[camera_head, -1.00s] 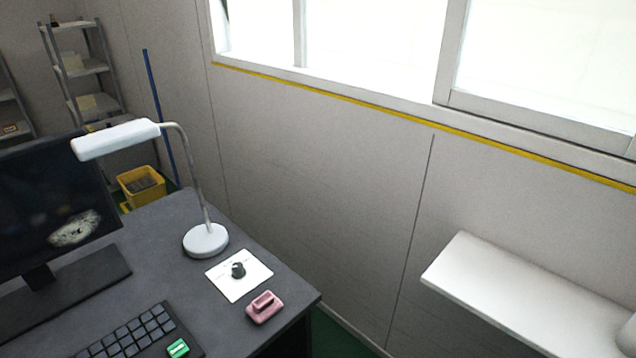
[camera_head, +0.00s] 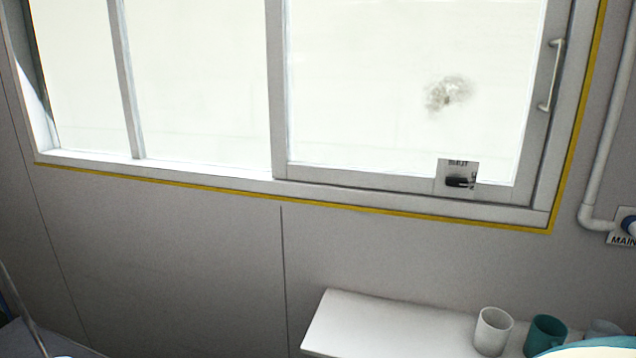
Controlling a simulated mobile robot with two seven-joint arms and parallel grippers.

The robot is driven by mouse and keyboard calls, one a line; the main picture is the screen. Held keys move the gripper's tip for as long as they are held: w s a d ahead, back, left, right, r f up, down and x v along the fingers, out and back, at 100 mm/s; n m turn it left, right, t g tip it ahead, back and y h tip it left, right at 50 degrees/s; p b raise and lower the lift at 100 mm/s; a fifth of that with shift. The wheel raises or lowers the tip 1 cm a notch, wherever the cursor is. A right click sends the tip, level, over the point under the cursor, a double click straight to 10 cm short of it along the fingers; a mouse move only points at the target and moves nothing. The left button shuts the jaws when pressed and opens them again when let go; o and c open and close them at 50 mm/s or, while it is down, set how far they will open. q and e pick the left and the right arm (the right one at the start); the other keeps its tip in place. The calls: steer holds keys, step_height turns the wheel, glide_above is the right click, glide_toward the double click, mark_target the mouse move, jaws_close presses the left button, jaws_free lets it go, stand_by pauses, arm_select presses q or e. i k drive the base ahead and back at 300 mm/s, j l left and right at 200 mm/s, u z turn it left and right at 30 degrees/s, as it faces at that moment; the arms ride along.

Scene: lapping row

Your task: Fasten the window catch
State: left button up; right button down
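The window (camera_head: 360,95) fills the upper part of the head view, its right pane in a grey frame. The window catch (camera_head: 458,181) is a small dark lever on a pale plate at the bottom rail of that pane, near its right end. The lever lies about horizontal; the plate's lettering is too small to read. A vertical handle (camera_head: 550,75) is on the pane's right stile. Neither of my grippers is in view.
A white shelf (camera_head: 390,322) juts from the wall below the window. A white mug (camera_head: 492,330) and a teal mug (camera_head: 545,333) stand on it. The wall between shelf and window is clear.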

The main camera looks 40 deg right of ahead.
mark_target(456, 180)
steer(key=z, duration=0.45)
steer(key=l+z, duration=0.1)
steer(key=z, duration=0.3)
steer(key=l+z, duration=0.1)
steer(key=z, duration=0.8)
steer(key=k+l, duration=0.05)
steer(key=l, duration=0.05)
